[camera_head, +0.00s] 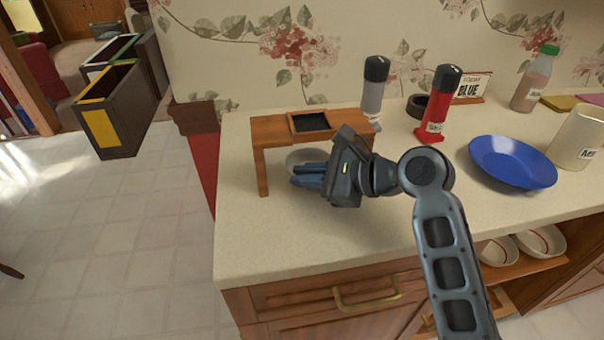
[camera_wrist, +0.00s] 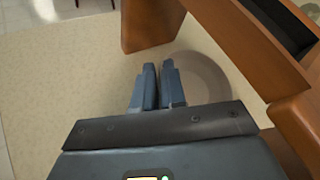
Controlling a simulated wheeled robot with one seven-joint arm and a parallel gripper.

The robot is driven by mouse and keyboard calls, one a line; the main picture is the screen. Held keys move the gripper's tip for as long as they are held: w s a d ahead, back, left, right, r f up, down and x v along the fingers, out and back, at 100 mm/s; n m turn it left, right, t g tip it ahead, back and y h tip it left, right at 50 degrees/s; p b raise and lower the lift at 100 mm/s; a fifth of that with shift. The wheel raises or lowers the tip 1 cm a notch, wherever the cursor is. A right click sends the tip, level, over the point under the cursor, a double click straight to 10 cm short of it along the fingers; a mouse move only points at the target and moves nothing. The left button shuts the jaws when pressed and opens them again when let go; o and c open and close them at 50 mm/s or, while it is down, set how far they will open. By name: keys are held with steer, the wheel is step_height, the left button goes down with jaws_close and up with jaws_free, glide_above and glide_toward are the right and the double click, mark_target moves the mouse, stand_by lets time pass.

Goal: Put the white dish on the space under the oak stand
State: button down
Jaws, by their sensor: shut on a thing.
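The oak stand (camera_head: 262,138) is a small wooden bridge on the counter near its left end, with a dark inset in its top. It also shows in the wrist view (camera_wrist: 225,30). The white dish (camera_head: 296,156) is partly under the stand, behind my gripper (camera_head: 300,176). In the wrist view the dish (camera_wrist: 205,75) looks round and shadowed below the stand's top. My gripper's fingers (camera_wrist: 158,88) are close together at the dish's near edge, shut on it. The fingers hide part of the dish. I cannot tell whether the dish rests fully on the counter.
A grey bottle (camera_head: 374,90) and a red bottle (camera_head: 438,105) stand behind and right of the stand. A blue plate (camera_head: 512,162) and a cream mug (camera_head: 577,137) are at the right. The counter's front left (camera_head: 250,235) is clear, with its edge close by.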

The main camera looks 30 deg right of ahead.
steer(key=shift+s+f+b, duration=0.25)
steer(key=shift+f+b, duration=0.1)
steer(key=shift+b, duration=0.2)
steer(key=shift+w, duration=0.1)
steer(key=shift+r, duration=0.1)
steer(key=c, duration=1.2)
jaws_free()
steer(key=p+v, duration=0.1)
steer(key=v, duration=1.1)
